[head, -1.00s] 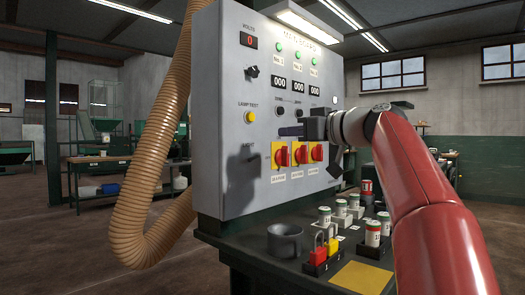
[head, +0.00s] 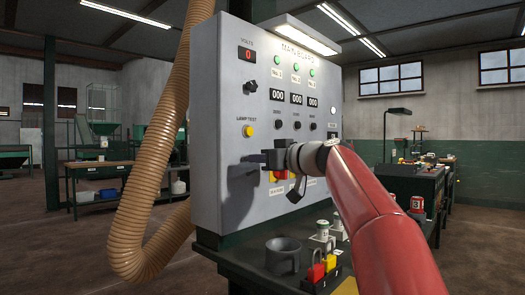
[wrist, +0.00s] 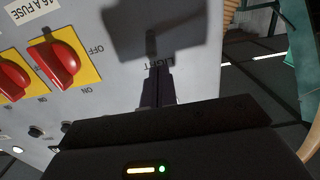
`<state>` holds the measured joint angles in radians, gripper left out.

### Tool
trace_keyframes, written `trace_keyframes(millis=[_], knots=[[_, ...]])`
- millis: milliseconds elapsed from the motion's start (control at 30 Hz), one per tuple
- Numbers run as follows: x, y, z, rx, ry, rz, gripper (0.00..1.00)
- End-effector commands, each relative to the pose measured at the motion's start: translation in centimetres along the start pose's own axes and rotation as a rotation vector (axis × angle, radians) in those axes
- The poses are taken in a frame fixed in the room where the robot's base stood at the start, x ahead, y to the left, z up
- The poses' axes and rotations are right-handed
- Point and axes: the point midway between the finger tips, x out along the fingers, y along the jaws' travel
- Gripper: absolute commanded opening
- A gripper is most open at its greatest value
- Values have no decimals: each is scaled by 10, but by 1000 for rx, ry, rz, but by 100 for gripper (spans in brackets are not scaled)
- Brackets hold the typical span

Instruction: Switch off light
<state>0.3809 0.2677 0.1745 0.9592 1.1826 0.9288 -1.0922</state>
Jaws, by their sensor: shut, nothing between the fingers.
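A grey main board panel (head: 225,100) fills the middle of the head view, with a lit strip lamp (head: 305,34) on top. My gripper (head: 248,158) is shut and empty, its fingers pointing left along the panel's lower left part. In the wrist view my gripper's fingers (wrist: 158,80) end beside the LIGHT label (wrist: 162,63). A small dark part, perhaps the light switch lever (wrist: 151,42), shows just beyond the fingertips in the gripper's shadow. I cannot tell whether the fingers touch it.
Red rotary switches on yellow plates (wrist: 58,62) sit beside my gripper. The yellow lamp test button (head: 249,131) is just above. A tan hose (head: 150,170) hangs left of the panel. A dark cup (head: 283,254) and padlocks (head: 318,272) stand on the shelf below.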

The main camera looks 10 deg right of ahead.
Motion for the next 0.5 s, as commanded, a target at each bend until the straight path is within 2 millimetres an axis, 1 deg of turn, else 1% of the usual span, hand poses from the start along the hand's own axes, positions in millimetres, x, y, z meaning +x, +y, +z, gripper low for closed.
trace_keyframes(millis=[33,133,500], knots=[[-2,0,7,1,-2,1,0],[-4,0,12,2,-1,0,0],[-5,0,13,0,0,0,0]])
